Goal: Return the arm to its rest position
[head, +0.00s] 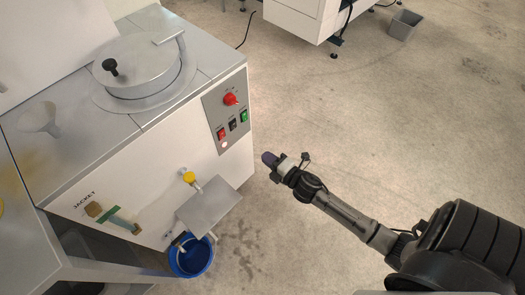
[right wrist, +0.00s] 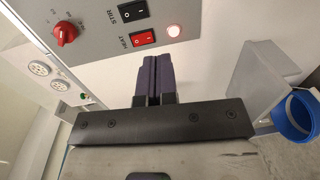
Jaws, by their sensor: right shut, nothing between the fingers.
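My right arm (head: 350,215) comes in from the lower right in the head view and reaches toward the machine. My right gripper (head: 268,159) is in the air in front of the machine's control panel side, with clear floor behind it. In the right wrist view the purple fingers of the right gripper (right wrist: 153,80) are together, with nothing between them. They point at the machine's white front, below the HEAT switch and a lit indicator. My left gripper is not in view.
The white machine (head: 150,175) has a round lid (head: 140,65), a red knob (head: 230,99), a yellow-handled valve (head: 189,178) and a metal plate (head: 208,206). A blue bucket (head: 191,262) stands below the plate. A grey bin (head: 404,24) stands far back. Open floor lies right of the machine.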

